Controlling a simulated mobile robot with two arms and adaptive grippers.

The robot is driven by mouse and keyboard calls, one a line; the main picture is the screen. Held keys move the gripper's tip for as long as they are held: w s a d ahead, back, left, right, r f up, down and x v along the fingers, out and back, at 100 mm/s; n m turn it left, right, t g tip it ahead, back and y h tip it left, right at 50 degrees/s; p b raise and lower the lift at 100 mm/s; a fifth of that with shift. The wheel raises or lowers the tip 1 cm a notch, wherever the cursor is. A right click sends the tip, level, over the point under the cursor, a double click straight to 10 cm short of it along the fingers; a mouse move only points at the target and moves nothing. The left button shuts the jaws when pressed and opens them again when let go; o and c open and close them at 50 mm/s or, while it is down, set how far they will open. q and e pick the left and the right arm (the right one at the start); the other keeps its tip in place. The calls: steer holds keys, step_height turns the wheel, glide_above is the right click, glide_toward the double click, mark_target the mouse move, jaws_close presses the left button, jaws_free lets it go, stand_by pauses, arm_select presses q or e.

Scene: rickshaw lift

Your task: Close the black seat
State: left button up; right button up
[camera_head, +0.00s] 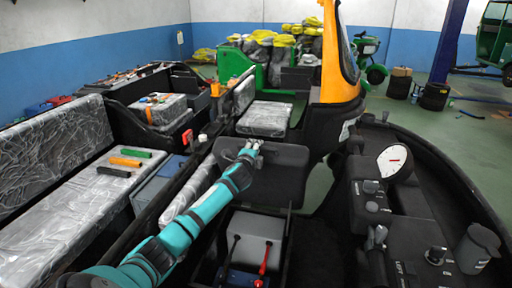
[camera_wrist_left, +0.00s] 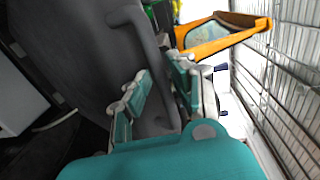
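The black seat (camera_head: 265,172) is tilted up in the middle of the head view, above an open compartment. My left gripper (camera_head: 252,147) is at the seat's upper edge. In the left wrist view the seat (camera_wrist_left: 85,55) fills the left side. The fingers of my left gripper (camera_wrist_left: 160,90) stand apart there, with a dark part of the seat between them. Firm contact on both sides cannot be made out. My right gripper is not in view.
A grey battery (camera_head: 250,235) with a red and a black cable clamp shows below the seat. A dashboard with a white dial (camera_head: 393,161) is at the right. Plastic-wrapped seats (camera_head: 60,205) lie at the left. An orange frame (camera_head: 336,55) rises behind.

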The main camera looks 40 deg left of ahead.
arm_select(q)
steer(key=shift+w+a, duration=0.1)
steer(key=shift+w, duration=0.2)
jaws_close()
stand_by(0.4)
